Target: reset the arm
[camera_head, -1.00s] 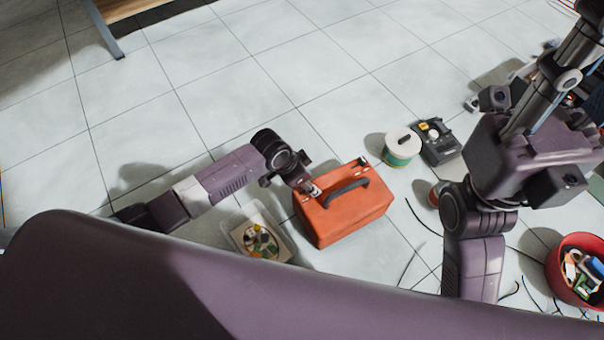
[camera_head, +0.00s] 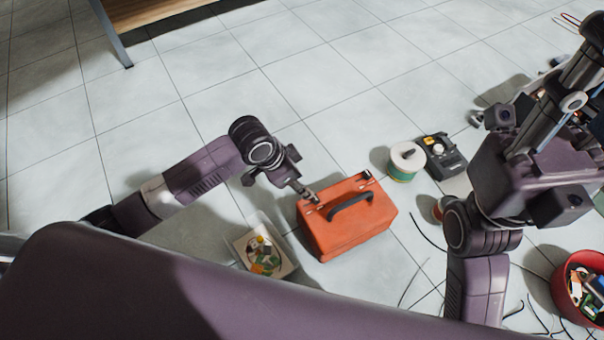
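My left arm comes in from the left, and my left gripper (camera_head: 306,193) points toward the upper left corner of an orange toolbox (camera_head: 347,226) with a dark handle. In the picture the fingertips overlap the toolbox's top edge; I cannot tell whether they touch it. The fingers look close together, but too small to tell open from shut. My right arm (camera_head: 485,225) rises on the right side of the view. Its gripper is not visible.
A clear tray (camera_head: 240,244) with small colourful parts lies left of the toolbox. A spool (camera_head: 405,161) and a dark meter-like device (camera_head: 441,157) stand behind right. A red bucket (camera_head: 565,297) and loose wires are at right. Floor beyond is open; a table leg (camera_head: 112,36) is upper left.

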